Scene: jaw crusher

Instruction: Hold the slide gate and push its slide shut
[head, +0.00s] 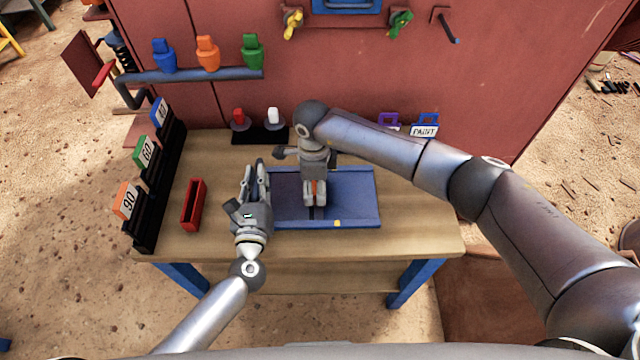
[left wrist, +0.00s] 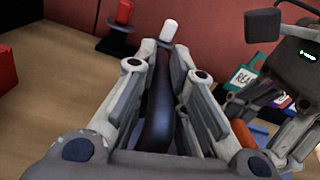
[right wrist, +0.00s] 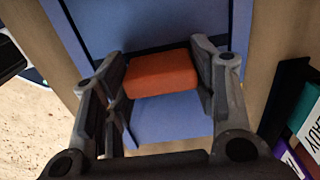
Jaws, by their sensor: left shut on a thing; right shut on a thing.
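The slide gate is a blue frame (head: 372,222) lying flat on the bench. A lighter blue slide (head: 352,188) covers its right part, and a darker area (head: 286,190) shows at its left. My left gripper (head: 257,172) is at the gate's left end, shut on a dark blue bar of the gate, which shows between the fingers in the left wrist view (left wrist: 157,115). My right gripper (head: 315,200) points down over the gate's middle. It is shut on the slide's orange handle (right wrist: 162,74), with blue plate (right wrist: 168,118) beside it.
A red open box (head: 194,204) stands left of the gate. A black rack with numbered cards (head: 147,170) lines the bench's left edge. Bare bench (head: 420,215) lies at the right.

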